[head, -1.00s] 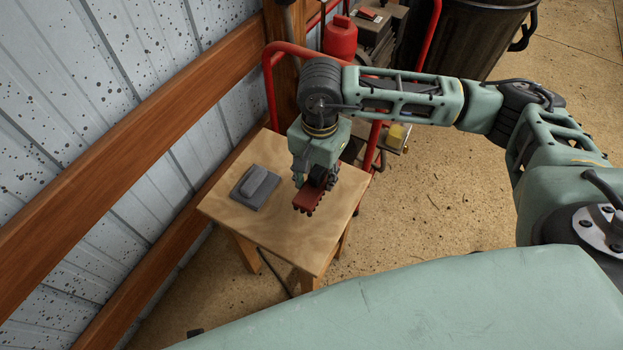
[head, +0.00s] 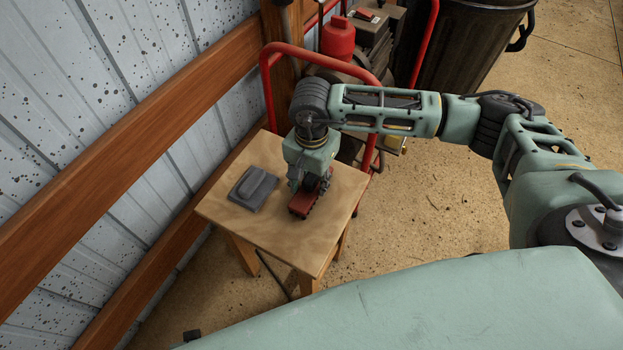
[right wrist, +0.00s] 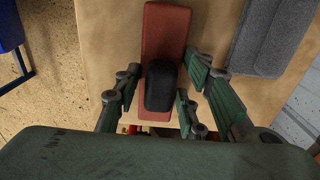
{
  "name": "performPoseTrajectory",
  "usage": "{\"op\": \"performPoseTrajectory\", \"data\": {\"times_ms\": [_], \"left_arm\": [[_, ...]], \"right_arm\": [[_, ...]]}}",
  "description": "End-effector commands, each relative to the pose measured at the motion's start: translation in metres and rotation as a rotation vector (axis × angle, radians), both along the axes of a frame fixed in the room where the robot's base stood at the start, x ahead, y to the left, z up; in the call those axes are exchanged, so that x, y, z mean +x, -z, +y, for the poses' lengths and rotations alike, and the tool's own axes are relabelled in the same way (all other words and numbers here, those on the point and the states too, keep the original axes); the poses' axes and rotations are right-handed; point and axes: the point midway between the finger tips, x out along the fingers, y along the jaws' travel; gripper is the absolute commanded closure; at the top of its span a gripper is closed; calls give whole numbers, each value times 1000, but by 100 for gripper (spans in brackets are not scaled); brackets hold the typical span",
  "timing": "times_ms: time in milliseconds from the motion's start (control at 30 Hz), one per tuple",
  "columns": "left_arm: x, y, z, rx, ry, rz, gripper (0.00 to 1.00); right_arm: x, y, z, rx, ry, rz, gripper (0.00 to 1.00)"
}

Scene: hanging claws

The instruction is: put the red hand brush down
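The red hand brush (head: 302,207) lies on the small wooden table (head: 268,232), bristles down as far as I can see. In the right wrist view its red body (right wrist: 165,30) and black handle (right wrist: 160,86) show. My right gripper (head: 308,185) is over the brush, pointing down. In the right wrist view the right gripper's fingers (right wrist: 160,80) stand on both sides of the black handle, with visible gaps, so it looks open. The gripper hides part of the brush in the head view. My left gripper is not in view.
A grey float-like tool (head: 254,187) lies left of the brush on the table; it also shows in the right wrist view (right wrist: 268,35). The front of the tabletop is bare. A red-framed cart (head: 265,85) stands behind. A wooden rail (head: 130,130) runs along the wall.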

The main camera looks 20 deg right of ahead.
Motion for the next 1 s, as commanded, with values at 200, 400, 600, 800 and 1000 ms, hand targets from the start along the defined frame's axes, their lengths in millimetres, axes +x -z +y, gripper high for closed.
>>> {"op": "performPoseTrajectory", "data": {"times_ms": [200,400,600,800,1000], "left_arm": [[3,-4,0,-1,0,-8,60],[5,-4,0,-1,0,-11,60],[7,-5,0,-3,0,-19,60],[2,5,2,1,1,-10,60],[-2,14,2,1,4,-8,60]], "right_arm": [[0,0,0,0,0,0,44],[0,0,0,0,1,0,44],[0,-4,0,0,0,-1,44],[2,-42,-1,0,0,-6,44],[1,-86,0,1,0,-5,44]]}}
